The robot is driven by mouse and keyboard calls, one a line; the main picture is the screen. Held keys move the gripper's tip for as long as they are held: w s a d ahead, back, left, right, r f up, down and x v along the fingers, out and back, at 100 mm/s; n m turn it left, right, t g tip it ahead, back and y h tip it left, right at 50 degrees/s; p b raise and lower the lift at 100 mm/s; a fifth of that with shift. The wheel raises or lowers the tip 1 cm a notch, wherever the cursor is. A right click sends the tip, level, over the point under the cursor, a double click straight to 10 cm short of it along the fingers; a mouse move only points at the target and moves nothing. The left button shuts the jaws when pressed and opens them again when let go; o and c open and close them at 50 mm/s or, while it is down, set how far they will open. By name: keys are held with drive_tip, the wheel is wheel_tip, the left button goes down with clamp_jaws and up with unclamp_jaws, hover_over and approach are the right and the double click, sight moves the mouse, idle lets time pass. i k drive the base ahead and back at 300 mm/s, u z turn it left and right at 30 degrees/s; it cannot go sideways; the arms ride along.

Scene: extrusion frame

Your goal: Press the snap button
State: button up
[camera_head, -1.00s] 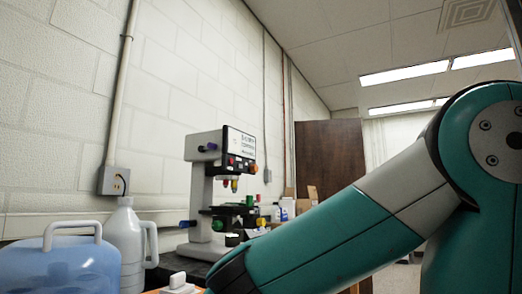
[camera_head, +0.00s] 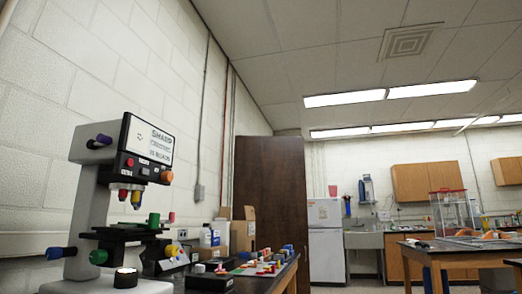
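A grey and black microscope (camera_head: 88,205) stands at the left on a dark bench. Its upper head carries a white panel (camera_head: 150,140) with dark lettering. Below the panel is a black strip with a small red button (camera_head: 130,162), some tiny markings and an orange-red knob (camera_head: 166,177) at its right end. I cannot tell which of these controls is the snap button, as no label is readable. Red and yellow lens tips (camera_head: 136,199) hang above the black stage (camera_head: 125,234). My gripper and arm are not in view.
Small coloured parts (camera_head: 265,262), a cardboard box (camera_head: 243,232) and bottles (camera_head: 207,236) crowd the bench right of the microscope. A tall dark brown cabinet (camera_head: 269,205) stands behind. Farther back are a white refrigerator (camera_head: 326,242) and a wooden table (camera_head: 455,258) at the right.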

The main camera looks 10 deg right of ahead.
sight(129, 161)
drive_tip(key=z, duration=0.5)
drive_tip(key=i, duration=1.1)
drive_tip(key=u, duration=1.7)
